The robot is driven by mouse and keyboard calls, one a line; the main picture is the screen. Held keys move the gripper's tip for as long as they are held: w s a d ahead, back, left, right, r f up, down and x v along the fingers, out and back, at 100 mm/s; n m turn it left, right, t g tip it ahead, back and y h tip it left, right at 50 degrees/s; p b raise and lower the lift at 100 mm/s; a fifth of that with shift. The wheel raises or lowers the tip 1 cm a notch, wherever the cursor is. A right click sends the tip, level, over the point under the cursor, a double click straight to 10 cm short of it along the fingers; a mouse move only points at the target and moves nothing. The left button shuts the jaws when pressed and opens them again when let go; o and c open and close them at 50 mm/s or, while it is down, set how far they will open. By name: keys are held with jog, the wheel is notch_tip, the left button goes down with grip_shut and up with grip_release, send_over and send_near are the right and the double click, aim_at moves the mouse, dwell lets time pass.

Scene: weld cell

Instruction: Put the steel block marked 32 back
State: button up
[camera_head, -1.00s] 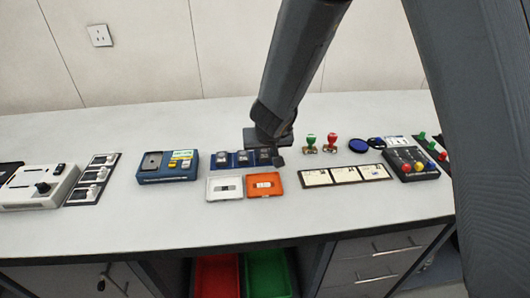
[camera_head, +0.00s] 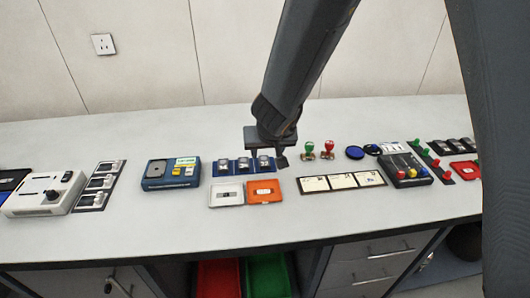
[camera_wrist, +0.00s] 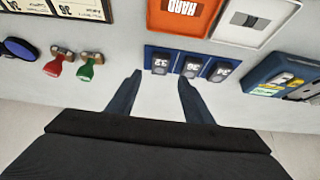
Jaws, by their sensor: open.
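A blue rack (camera_head: 233,166) stands on the bench with three grey steel blocks in a row. It also shows in the wrist view (camera_wrist: 150,52). The block marked 32 (camera_wrist: 160,60) is at the left end there, beside blocks whose marks look like 36 (camera_wrist: 190,66) and 34 (camera_wrist: 221,70). In the head view block 32 (camera_head: 264,162) is at the right end, nearest my gripper (camera_head: 281,157). My gripper also shows in the wrist view (camera_wrist: 160,82), fingers apart and nothing between them, tips close to the rack's end with block 32.
An orange tray (camera_head: 251,199) and a white tray (camera_head: 214,202) lie in front of the rack. A green stamp (camera_head: 308,150) and a red stamp (camera_head: 328,150) stand to the right. A blue device (camera_head: 152,184) is at left. Open bench lies behind the rack.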

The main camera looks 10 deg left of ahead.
jog(key=shift+p+v, duration=0.95)
jog(key=shift+v, duration=1.3)
jog(key=s+d+r+m+g, duration=0.1)
jog(key=s+d+g, duration=0.1)
jog(key=s+d, duration=0.5)
jog(key=s+d+r+m+g+h, duration=0.1)
jog(key=s+d, duration=0.7)
jog(key=d, duration=1.1)
jog(key=shift+d+r+m+g+h, duration=0.3)
jog(key=shift+d+r+m+g, duration=0.15)
jog(key=shift+r+g, duration=0.2)
jog(key=shift+s, duration=0.1)
